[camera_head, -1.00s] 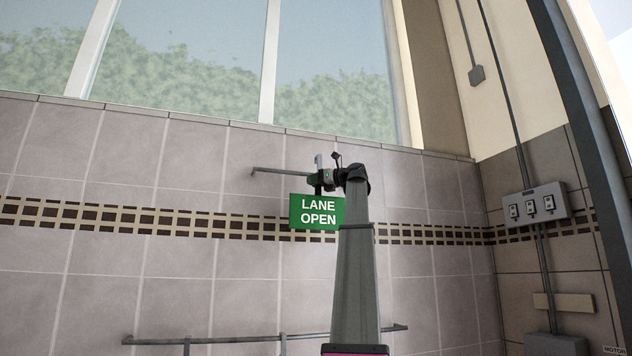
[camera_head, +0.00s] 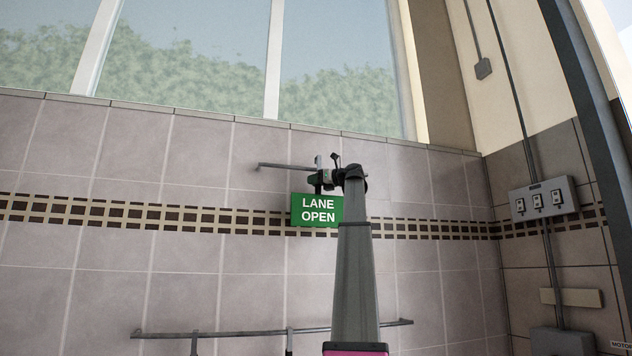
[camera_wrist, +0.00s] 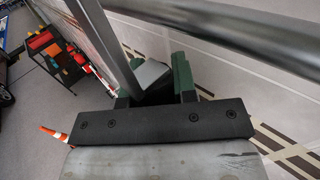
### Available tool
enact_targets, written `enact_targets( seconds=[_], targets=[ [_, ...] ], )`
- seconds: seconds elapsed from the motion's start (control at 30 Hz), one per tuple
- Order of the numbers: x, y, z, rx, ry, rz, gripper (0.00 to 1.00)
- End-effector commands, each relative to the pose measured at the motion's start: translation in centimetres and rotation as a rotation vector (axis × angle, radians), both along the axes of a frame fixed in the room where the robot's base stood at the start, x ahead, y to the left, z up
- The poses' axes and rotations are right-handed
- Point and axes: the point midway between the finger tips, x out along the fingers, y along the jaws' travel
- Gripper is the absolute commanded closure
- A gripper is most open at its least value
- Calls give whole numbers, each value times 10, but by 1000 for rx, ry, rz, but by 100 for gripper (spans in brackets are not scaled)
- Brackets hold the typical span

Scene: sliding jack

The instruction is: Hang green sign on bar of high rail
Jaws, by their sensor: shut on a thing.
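The green sign (camera_head: 316,209) with white letters "LANE OPEN" hangs below my gripper (camera_head: 322,182) in the head view, in front of the tiled wall. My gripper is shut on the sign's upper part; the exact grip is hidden. The high rail's grey bar (camera_head: 285,166) runs level at gripper height, its left end free and its right part hidden behind my arm. In the wrist view a thick grey bar (camera_wrist: 240,35) crosses close at the upper right. Green pieces (camera_wrist: 182,75) show by the jaws (camera_wrist: 155,90). I cannot tell whether the sign touches the bar.
A lower rail (camera_head: 240,331) crosses the wall near the bottom. A switch box (camera_head: 542,200) and conduit are on the right wall. In the wrist view, a cart (camera_wrist: 58,65) with coloured items and an orange cone (camera_wrist: 52,133) stand at the left.

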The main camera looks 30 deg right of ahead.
Motion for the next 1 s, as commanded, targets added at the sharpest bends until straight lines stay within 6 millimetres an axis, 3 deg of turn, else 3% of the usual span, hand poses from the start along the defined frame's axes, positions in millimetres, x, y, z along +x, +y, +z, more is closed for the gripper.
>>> enact_targets(
  seconds=[0.4, 0.7, 1.0],
  targets=[
    [29, -7, 0, 0, 0, 1, 100],
    [27, -6, -20, 1, 1, 0, 100],
    [27, -6, -28, 1, -1, 0, 100]
  ],
)
